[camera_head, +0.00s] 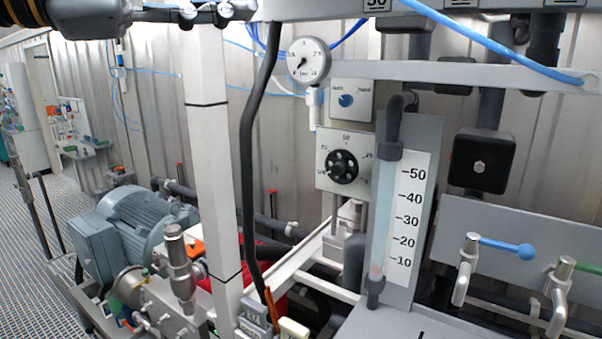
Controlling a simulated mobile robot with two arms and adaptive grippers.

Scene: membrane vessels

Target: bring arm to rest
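Neither of my grippers can be made out in the head view. A dark rounded part (95,18) with a ribbed end cuts across the top left corner; I cannot tell whether it belongs to my arm or to the plant. The task names no object besides the arm. In front of me stands a process rig with a black dial knob (342,166) on a pale panel, a round pressure gauge (308,61), and a small blue knob (346,100). A level scale (405,217) marked 10 to 50 stands beside a clear tube.
A pale upright post (207,150) and a black hose (249,150) stand close in front. A blue-grey motor (135,226) sits at left. A blue-handled valve (507,246) and a green-handled valve (578,266) stick out at right. Grated floor (32,265) lies free at far left.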

